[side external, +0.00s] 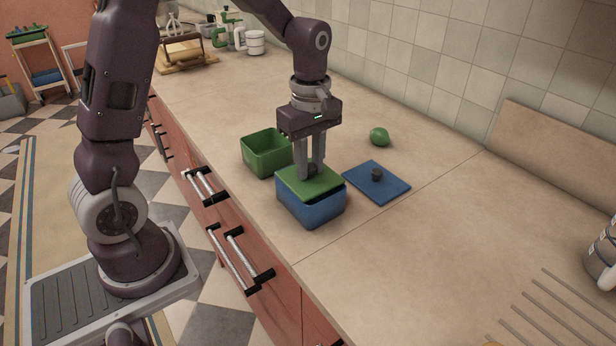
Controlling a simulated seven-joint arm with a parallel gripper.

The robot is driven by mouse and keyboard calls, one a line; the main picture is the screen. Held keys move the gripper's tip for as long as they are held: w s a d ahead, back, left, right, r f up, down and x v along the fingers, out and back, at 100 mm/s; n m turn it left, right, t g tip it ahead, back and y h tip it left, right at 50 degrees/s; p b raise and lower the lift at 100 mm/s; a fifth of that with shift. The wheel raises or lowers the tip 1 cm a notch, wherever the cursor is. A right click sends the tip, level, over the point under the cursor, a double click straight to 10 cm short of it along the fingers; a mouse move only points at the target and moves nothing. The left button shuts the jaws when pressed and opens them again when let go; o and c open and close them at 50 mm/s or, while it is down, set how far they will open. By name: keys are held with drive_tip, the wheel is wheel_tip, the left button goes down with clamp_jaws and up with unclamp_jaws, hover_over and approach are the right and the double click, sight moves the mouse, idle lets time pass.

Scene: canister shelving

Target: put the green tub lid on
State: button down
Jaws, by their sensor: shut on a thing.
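My gripper (311,172) points down and is shut on the dark knob of the green lid (318,187). The green lid is at the top of the blue tub (313,209), covering most of its opening; a dark gap shows at the right corner. I cannot tell whether the lid rests on the rim or is held just above it. The green tub (265,155) stands open behind and to the left of the blue tub. The blue lid (377,184) lies flat on the counter to the right, its dark knob up.
A green fruit-like object (379,136) lies on the counter behind the blue lid. A cutting board (180,54), a white mug (255,42) and green items stand at the far end. The counter's front edge is close to both tubs. The right counter is mostly clear.

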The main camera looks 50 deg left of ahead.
sight(310, 166)
drive_tip(key=shift+r, duration=2)
drive_tip(key=a+r, duration=0.3)
drive_tip(key=a, duration=1.5)
drive_tip(key=shift+f, duration=0.15)
wheel_tip(310, 166, down, 6)
drive_tip(key=shift+f, duration=0.4)
idle(0.4)
